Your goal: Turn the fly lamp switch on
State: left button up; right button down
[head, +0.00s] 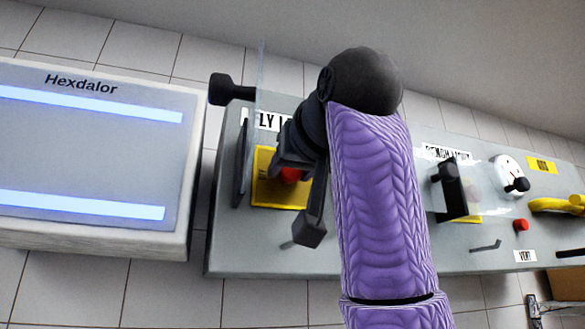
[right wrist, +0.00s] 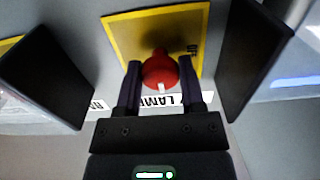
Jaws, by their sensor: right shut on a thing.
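The fly lamp switch is a red knob (head: 289,175) on a yellow plate (head: 265,192), below a partly hidden label that reads as FLY LAMP (head: 262,120). In the right wrist view the red knob (right wrist: 162,72) carries a white mark facing the label (right wrist: 160,101). My right gripper (head: 298,190) is at the plate, its two fingers on either side of the knob and shut on it. My arm hides part of the plate in the head view. Whether the switch is on cannot be told. My left gripper is out of view.
Black upright guards (head: 240,165) flank the plate, close to my fingers. A clear panel (head: 261,75) stands at the panel's upper left. A bench light switch (head: 452,188), a dial (head: 508,172) and a yellow handle (head: 556,205) are to the right. A Hexdalor light box (head: 90,150) is at left.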

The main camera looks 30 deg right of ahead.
dwell(0.4)
jog(key=shift+c, duration=1.1)
grip_release()
jog(key=shift+s, duration=0.1)
jog(key=shift+s+a+b, duration=0.1)
jog(key=shift+s+b, duration=0.2)
jog(key=b+v, duration=0.3)
jog(key=v, duration=0.6)
jog(key=shift+s, duration=0.1)
